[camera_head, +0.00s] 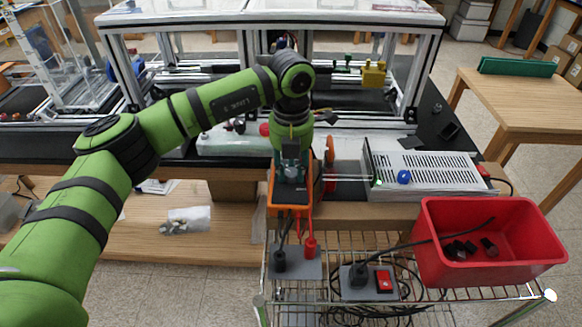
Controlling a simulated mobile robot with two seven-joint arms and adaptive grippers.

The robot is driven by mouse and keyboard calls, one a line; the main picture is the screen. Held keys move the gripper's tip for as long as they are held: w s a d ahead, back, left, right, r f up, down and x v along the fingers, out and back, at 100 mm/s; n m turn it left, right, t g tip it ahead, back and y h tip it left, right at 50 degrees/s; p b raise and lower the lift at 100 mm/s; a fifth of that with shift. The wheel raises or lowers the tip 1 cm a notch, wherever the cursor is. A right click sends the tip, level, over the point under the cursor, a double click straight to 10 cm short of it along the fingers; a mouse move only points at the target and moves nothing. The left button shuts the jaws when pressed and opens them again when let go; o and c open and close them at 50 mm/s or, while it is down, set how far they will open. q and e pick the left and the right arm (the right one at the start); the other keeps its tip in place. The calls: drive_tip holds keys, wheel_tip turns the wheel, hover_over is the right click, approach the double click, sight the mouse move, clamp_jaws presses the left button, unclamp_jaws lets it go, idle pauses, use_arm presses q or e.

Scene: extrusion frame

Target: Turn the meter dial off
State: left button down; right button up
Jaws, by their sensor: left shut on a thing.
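The meter (273,197), an orange-edged device with a dark face, stands at the centre near the front edge of the bench. Black and red leads with plugs hang from its lower end. My left gripper (291,172) is over the upper part of the meter's face, at the dial, and is shut on it. The fingers and wrist hide the dial, so its setting cannot be read. My right gripper is not in view.
A power supply with a blue knob (404,177) sits right of the meter. A red bin (490,243) and a red-switched power strip (384,281) rest on the wire rack in front. A framed enclosure (425,75) stands behind.

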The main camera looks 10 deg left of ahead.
sight(292, 173)
use_arm(q)
drive_tip(key=c, duration=0.9)
unclamp_jaws()
wheel_tip(292, 173, up, 12)
